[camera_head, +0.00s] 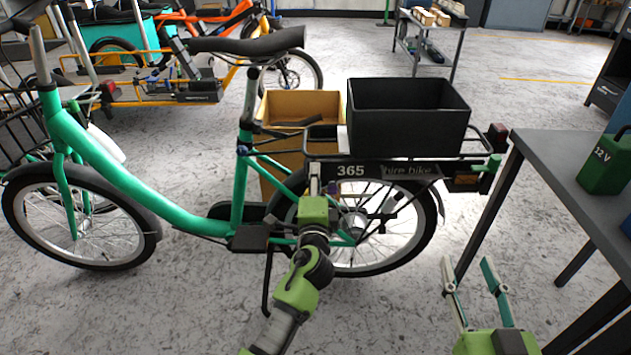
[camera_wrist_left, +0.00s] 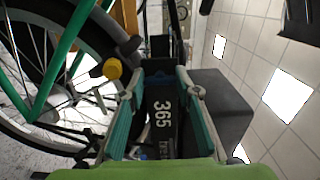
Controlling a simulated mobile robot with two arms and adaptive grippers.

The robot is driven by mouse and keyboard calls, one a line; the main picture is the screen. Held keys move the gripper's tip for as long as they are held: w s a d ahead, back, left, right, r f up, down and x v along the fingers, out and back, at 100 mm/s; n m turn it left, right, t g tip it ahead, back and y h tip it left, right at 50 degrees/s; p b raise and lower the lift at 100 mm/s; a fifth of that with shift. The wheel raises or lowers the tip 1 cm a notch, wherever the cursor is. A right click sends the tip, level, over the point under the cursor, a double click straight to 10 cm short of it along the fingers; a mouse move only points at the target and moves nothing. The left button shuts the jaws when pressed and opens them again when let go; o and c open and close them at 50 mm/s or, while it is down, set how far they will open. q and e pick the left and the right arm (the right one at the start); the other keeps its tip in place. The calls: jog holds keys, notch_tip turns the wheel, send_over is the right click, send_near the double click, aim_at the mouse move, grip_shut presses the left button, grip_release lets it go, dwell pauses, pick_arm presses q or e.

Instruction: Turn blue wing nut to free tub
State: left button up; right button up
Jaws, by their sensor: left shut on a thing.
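A black tub (camera_head: 410,132) sits on the rear rack (camera_head: 385,171) of a green bike (camera_head: 130,205). The tub also shows in the left wrist view (camera_wrist_left: 222,105) as a dark box on the right. My left gripper (camera_head: 323,172) is at the rack's front end, beside the "365" plate (camera_head: 352,171). My right gripper (camera_head: 475,278) is open and empty, low at the right.
A grey table (camera_head: 570,160) with a green "22 V" battery (camera_head: 606,163) stands at the right. A tan box (camera_head: 300,106) is behind the rack. An orange cargo bike (camera_head: 190,85) and a cart (camera_head: 430,42) stand further back. The floor before the bike is clear.

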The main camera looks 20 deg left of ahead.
pick_arm(q)
jog(key=shift+r, duration=0.1)
jog(key=o, duration=1.1)
jog(key=v, duration=1.2)
